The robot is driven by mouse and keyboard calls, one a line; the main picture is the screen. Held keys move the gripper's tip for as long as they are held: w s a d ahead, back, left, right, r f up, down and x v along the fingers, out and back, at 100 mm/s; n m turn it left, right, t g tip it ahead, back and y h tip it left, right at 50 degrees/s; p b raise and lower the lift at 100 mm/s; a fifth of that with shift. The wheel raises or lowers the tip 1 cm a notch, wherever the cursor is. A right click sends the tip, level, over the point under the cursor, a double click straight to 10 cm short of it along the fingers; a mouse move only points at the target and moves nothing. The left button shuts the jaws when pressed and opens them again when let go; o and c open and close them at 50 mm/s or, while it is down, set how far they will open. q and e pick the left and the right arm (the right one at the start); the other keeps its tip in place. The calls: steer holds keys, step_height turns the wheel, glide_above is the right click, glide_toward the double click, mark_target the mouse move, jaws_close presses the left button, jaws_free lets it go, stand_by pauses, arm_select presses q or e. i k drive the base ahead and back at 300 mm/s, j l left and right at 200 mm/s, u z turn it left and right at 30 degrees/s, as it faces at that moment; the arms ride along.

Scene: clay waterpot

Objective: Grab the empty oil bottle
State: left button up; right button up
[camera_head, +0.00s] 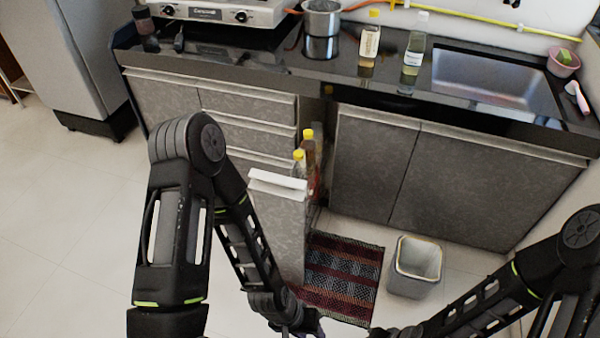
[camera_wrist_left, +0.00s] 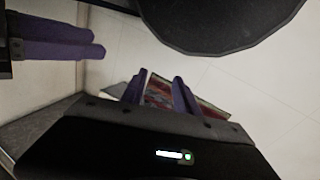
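Two bottles with yellow caps stand in the narrow pulled-out cabinet unit (camera_head: 278,215). The front bottle (camera_head: 299,168) looks clear, and its lower part is hidden by the unit's front. The bottle behind it (camera_head: 310,152) looks amber-brown. I cannot tell for certain which is empty. My left gripper (camera_head: 316,325) is low at the bottom edge, below and in front of the unit. In the left wrist view its purple fingers (camera_wrist_left: 160,92) are apart with nothing between them. Another pair of purple fingers (camera_wrist_left: 75,42), seemingly my right gripper, shows at the left; its opening is unclear.
A striped mat (camera_head: 345,275) lies beside the unit, with a grey bin (camera_head: 415,267) to its right. The dark counter (camera_head: 240,62) holds a stove (camera_head: 225,12), a pot (camera_head: 321,22), a yellow-capped bottle (camera_head: 369,42), a pale bottle (camera_head: 413,48) and a sink (camera_head: 495,82).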

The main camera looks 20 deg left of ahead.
mark_target(298, 169)
steer(key=i+j+z, duration=0.3)
steer(key=i, duration=0.25)
steer(key=i+j+z, duration=0.3)
steer(key=i+j, duration=0.1)
steer(key=i, duration=0.1)
